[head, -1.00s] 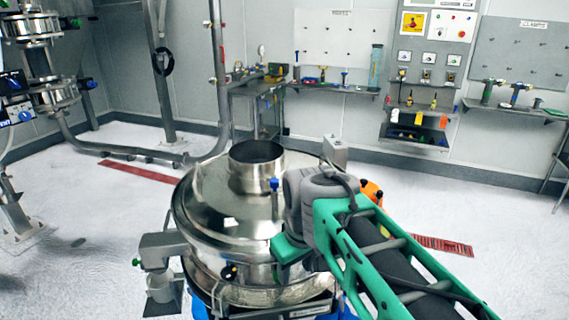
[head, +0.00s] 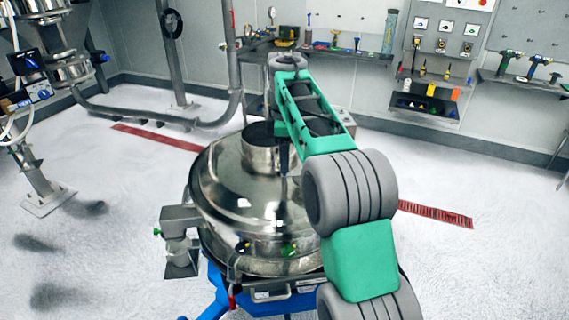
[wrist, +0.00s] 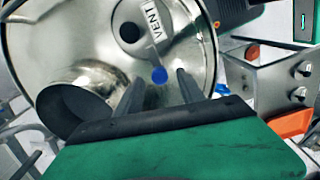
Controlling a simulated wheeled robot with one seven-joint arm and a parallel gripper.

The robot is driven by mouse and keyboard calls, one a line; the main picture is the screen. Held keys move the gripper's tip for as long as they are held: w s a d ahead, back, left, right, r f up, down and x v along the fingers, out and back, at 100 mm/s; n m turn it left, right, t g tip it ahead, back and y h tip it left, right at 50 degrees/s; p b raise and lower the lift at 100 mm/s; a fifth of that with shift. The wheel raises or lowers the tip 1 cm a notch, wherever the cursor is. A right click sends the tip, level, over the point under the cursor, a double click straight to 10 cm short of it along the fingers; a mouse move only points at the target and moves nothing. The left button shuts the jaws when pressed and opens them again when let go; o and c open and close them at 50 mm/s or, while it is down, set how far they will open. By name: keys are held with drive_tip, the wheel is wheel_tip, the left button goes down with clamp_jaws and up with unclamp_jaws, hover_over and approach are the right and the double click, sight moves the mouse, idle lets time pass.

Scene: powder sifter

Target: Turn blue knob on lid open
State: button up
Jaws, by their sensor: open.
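The blue knob (wrist: 158,75) sits at the end of a pale lever marked VENT (wrist: 152,20) on the shiny metal lid (wrist: 70,35). My gripper (wrist: 160,82) is open, with its two dark fingers spread on either side of the knob in the wrist view. The knob appears between the fingertips, and I cannot tell whether either finger touches it. In the head view the round metal lid (head: 225,175) tops the sifter, and I cannot clearly make out the knob behind my arm.
A raised round inlet (wrist: 75,105) stands on the lid beside the left finger. A metal box with buttons (wrist: 275,80) is at the right in the wrist view. Shelves with tools (head: 340,48) line the back wall. The white floor (head: 100,240) left of the sifter is clear.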

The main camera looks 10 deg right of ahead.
wheel_tip(320, 180, down, 2)
drive_tip(key=shift+f+b, duration=0.1)
drive_tip(key=shift+b, duration=0.35)
clamp_jaws()
